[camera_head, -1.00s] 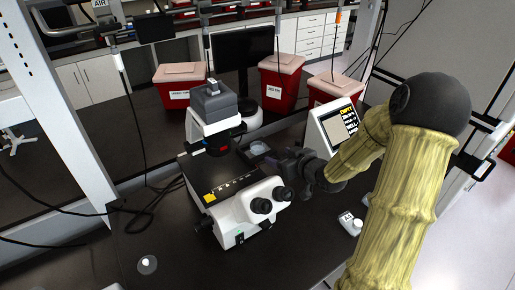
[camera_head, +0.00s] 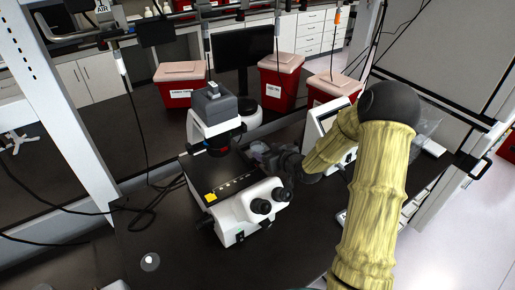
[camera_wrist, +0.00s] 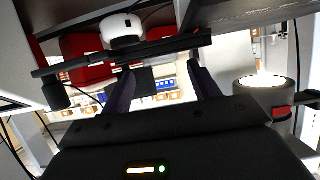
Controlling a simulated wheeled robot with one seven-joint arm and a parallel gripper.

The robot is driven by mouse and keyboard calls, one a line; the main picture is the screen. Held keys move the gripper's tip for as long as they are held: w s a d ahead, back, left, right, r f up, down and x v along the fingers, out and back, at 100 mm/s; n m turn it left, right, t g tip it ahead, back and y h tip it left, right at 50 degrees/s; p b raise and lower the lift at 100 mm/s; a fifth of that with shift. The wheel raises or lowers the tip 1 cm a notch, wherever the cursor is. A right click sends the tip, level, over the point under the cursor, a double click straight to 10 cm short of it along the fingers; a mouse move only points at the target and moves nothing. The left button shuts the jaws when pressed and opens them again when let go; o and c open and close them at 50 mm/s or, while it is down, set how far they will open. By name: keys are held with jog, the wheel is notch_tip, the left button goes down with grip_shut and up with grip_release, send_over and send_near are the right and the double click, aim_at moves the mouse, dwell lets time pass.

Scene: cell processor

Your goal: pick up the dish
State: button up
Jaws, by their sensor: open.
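A small clear, pale object (camera_head: 259,147), perhaps the dish, lies on the dark bench behind the microscope's right side. It is partly hidden by my gripper (camera_head: 263,157), which sits close beside it; I cannot tell whether they touch. A round translucent disc with a pale centre (camera_head: 150,261) lies on the front left of the bench, far from my gripper. In the wrist view my gripper's two dark fingers (camera_wrist: 162,88) are spread apart with nothing between them. I cannot make out a dish in the wrist view.
The white microscope (camera_head: 250,207) with its dark stage stands just left of my gripper. A screen device (camera_head: 328,122) stands behind my arm on the right. Red bins (camera_head: 282,85) and a black monitor (camera_head: 243,48) are at the back. The bench's front left is mostly clear.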

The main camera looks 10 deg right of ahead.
aim_at(254, 146)
jog(key=shift+p+x, duration=1)
jog(key=shift+x, duration=1.1)
jog(key=shift+f, duration=0.15)
jog(key=c, duration=0.7)
notch_tip(254, 146, up, 18)
jog(key=shift+s+r+b, duration=0.1)
jog(key=shift+b, duration=1)
